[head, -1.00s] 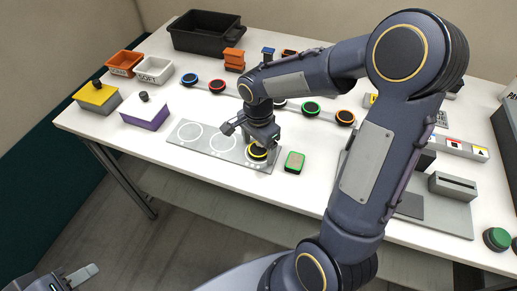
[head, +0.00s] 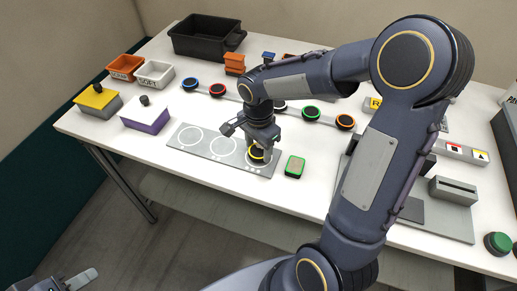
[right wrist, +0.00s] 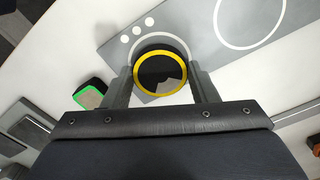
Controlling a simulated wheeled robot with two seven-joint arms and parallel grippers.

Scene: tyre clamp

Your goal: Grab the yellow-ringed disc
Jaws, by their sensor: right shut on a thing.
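The yellow-ringed disc (head: 257,154) is black with a yellow rim and sits at the right-hand circle of the grey plate (head: 212,146). In the right wrist view the disc (right wrist: 162,72) lies between my two fingers, inside a white ring outline. My right gripper (head: 256,148) reaches down onto the disc and is shut on it; its fingers (right wrist: 160,88) touch the disc's sides in the wrist view. My left gripper (head: 80,281) is at the bottom left corner, far from the disc.
A green-edged block (head: 294,166) stands just right of the plate. Blue, orange and green ringed discs rest on a strip (head: 232,97) behind. A black bin (head: 207,37), small trays (head: 154,73) and lidded boxes (head: 146,116) stand further back and left.

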